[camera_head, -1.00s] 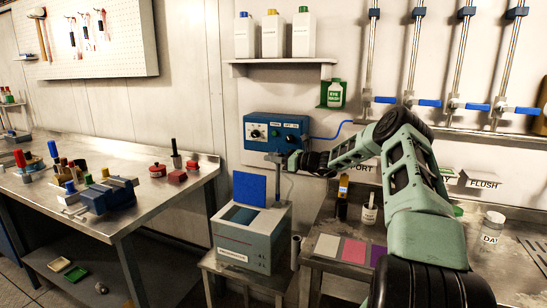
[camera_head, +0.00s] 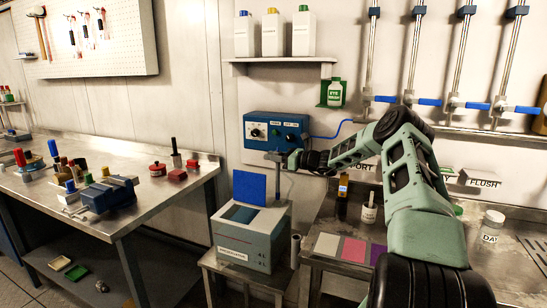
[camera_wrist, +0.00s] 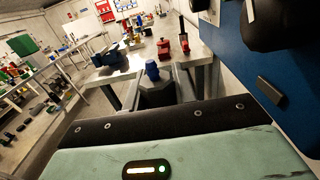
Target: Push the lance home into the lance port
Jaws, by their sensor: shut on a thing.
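My gripper (camera_head: 280,158) is shut on the lance (camera_head: 277,184), a thin grey upright piece in the head view. It is above the back right part of a grey box (camera_head: 265,251) with a raised blue lid (camera_head: 250,187). The lance's lower end runs down behind the lid's right edge toward the box top; I cannot tell how deep it sits. The lance port is not clearly visible.
A blue control box (camera_head: 276,132) with knobs is on the wall just behind my gripper; its blue side (camera_wrist: 235,60) is close in the wrist view. A metal workbench (camera_head: 130,215) with a blue vise (camera_head: 108,194) stands left. A side bench with coloured pads (camera_head: 353,250) is right.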

